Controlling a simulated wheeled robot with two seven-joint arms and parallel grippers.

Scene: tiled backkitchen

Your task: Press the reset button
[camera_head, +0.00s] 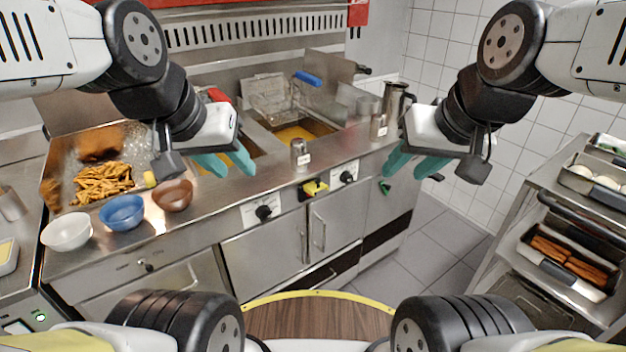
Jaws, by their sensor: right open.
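On the fryer counter's front edge is a small yellow box (314,189) with a dark part, between two black knobs. Which control is the reset button cannot be told for sure; no label is readable. A small green control (385,187) is on the front panel further right. My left gripper (224,164) is above the counter, left of the yellow box, with its teal fingers apart and nothing seen between them. My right gripper (416,166) is open and empty, right of the yellow box and near the green control. Neither gripper appears to touch a control.
White (67,231), blue (122,212) and brown (173,195) bowls stand along the counter's front left, by a tray of fries (103,183). Fryer basins with a basket (270,98) lie behind. A food rack (560,262) stands at right. Tiled floor (420,240) is clear.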

